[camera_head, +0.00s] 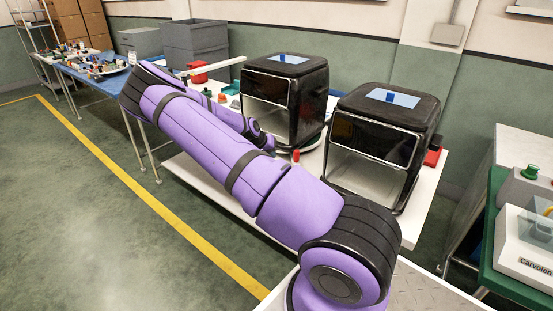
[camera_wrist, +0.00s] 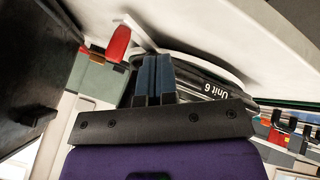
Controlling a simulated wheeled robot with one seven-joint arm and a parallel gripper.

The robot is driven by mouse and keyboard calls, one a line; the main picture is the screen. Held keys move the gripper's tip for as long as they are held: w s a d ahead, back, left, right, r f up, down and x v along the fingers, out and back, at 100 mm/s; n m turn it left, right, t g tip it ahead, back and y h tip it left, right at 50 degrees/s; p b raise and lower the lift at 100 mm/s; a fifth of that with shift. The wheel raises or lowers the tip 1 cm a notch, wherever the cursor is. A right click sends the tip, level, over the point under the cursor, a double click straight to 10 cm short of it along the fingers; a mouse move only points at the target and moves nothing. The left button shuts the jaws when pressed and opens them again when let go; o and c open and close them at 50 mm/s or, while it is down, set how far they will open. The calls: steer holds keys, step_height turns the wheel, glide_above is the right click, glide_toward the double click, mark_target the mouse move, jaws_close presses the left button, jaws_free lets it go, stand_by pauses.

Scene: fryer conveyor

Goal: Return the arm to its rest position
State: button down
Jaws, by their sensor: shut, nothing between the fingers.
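My gripper (camera_wrist: 152,62) shows in the wrist view with its two dark blue fingers together and nothing between them. In the head view my purple arm crosses the picture from the lower right to the upper left and folds back towards the left fryer; the fingers cannot be made out there. The left fryer (camera_head: 284,97) and the right fryer (camera_head: 374,143) are black boxes on a white table, each with a light blue patch on top. In the wrist view a dark rounded thing marked "Unit 6" (camera_wrist: 212,88) lies just beyond the fingers.
A red piece (camera_wrist: 119,43) is near the fingertips, and a dark panel (camera_wrist: 35,90) fills the wrist view's left. Grey crates (camera_head: 195,45) and a blue table (camera_head: 97,85) with small items stand at the back left. A green-topped bench (camera_head: 508,275) is at right. The left floor is clear.

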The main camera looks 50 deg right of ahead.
steer(key=v, duration=0.2)
steer(key=shift+a+r, duration=0.2)
steer(key=s+a+r+n+t+y, duration=0.2)
steer(key=s+a+r+y, duration=0.2)
steer(key=a+r, duration=0.8)
steer(key=s+a+r+n+t+y, duration=0.1)
steer(key=s+a+r+n+y, duration=0.2)
steer(key=a+r, duration=0.95)
steer(key=s+a+r+n+t, duration=0.1)
steer(key=s+a+r, duration=0.3)
steer(key=s, duration=0.4)
steer(key=s+a+r+n+t, duration=0.1)
steer(key=s+a+r+n, duration=0.2)
steer(key=s, duration=0.6)
steer(key=s+a+r+n+t, duration=0.1)
steer(key=s+a+r, duration=0.3)
steer(key=s+r, duration=0.3)
steer(key=shift+s+a+r+n, duration=0.3)
steer(key=shift+s+n, duration=0.1)
steer(key=shift+s, duration=0.3)
